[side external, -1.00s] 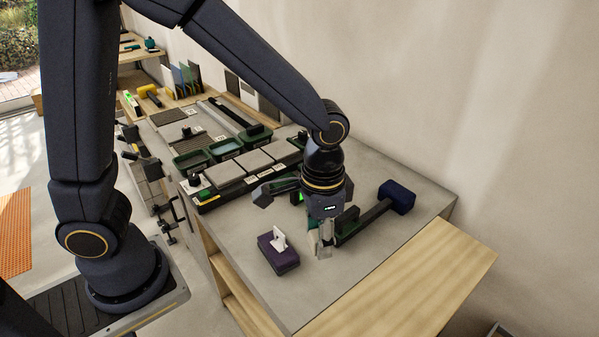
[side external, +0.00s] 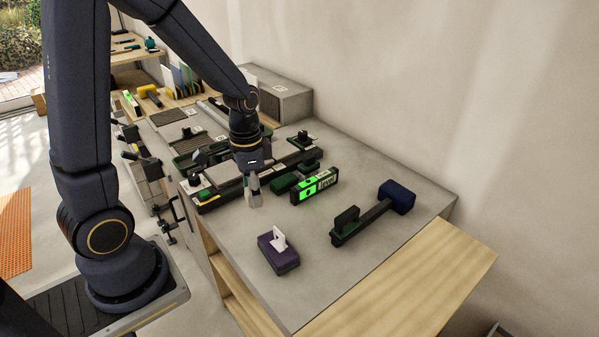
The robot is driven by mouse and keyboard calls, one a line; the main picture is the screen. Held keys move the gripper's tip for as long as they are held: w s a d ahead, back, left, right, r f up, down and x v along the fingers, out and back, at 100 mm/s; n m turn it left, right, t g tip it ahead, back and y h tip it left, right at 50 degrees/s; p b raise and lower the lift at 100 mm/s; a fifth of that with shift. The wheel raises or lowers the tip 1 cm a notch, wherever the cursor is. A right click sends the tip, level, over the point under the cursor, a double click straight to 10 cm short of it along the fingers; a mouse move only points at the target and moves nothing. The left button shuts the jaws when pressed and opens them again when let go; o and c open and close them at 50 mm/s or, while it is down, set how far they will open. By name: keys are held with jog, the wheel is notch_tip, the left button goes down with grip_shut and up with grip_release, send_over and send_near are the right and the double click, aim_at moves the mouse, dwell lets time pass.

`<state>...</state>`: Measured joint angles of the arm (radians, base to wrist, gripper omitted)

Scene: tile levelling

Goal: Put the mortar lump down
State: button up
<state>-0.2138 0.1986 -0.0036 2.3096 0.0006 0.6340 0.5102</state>
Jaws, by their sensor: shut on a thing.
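My gripper (side external: 254,196) points down over the grey bench, in front of the tile row and left of the green level. Its jaws are shut on a small pale grey piece, the mortar lump (side external: 255,201), at the fingertips. The lump is tiny here and blends with the pale fingers, so its outline is hard to make out. I cannot tell whether it touches the bench top.
The green level (side external: 315,187) stands close to the right of my gripper. A purple block with a white tag (side external: 279,252) lies nearer the front. A blue-headed mallet (side external: 397,196) lies at the right. Bare bench top (side external: 310,225) lies between them.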

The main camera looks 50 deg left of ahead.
aim_at(228, 216)
jog(key=s+a+f+n, duration=0.1)
jog(key=s+a+n, duration=0.25)
jog(key=a, duration=0.45)
jog(key=f, duration=0.8)
jog(key=shift+s, duration=0.2)
jog(key=o, duration=1)
jog(key=shift+o, duration=0.2)
notch_tip(228, 216, up, 12)
jog(key=s+d+r+t, duration=0.4)
jog(key=d+r+t, duration=0.1)
jog(key=d+r, duration=0.8)
jog(key=shift+s+d+r+t, duration=0.2)
jog(key=shift+d+r+t, duration=0.15)
jog(key=shift+d, duration=0.15)
